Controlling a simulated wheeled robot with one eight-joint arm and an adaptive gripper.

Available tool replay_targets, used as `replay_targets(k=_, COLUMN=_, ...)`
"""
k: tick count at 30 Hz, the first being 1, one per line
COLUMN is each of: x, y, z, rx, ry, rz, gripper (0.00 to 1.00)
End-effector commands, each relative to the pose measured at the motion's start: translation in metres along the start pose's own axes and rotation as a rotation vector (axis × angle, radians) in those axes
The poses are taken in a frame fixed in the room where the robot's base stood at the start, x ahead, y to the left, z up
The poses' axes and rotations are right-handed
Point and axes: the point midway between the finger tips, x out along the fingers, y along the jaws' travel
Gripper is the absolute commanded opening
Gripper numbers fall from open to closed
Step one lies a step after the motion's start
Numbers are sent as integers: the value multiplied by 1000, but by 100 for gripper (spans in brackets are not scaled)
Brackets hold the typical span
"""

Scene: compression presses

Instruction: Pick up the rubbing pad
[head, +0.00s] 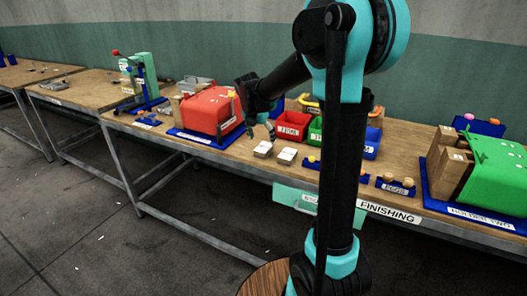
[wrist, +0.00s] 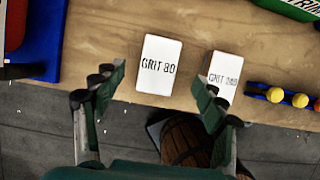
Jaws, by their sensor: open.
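Two white blocks that look like rubbing pads lie apart on the wooden table. One, marked "GRIT 80" (wrist: 160,64), is near the middle of the wrist view; it appears to be the left block (head: 263,149) in the head view. The other, marked "GRIT" with a number I cannot read surely (wrist: 222,76), lies to its right; it appears to be the right block (head: 286,156) in the head view. My gripper (wrist: 159,82) is open and empty, its fingers spread wider than the GRIT 80 block. In the head view my gripper (head: 261,130) is just above the blocks.
A red machine (head: 208,109) on a blue base stands left of the pads. A blue holder with yellow balls (wrist: 276,95) lies to the right. The table's front edge is close to the pads. A green machine (head: 487,175) stands far right.

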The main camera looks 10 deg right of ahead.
Motion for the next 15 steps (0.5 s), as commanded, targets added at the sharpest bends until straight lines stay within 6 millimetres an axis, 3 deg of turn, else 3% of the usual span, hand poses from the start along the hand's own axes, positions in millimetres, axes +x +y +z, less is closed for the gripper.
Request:
replay_targets(k=5, x=10, y=0, z=0, rx=0, ry=0, rz=0, gripper=72)
replay_targets(k=15, x=53, y=1, z=-3, rx=2, ry=0, rz=-1, gripper=72)
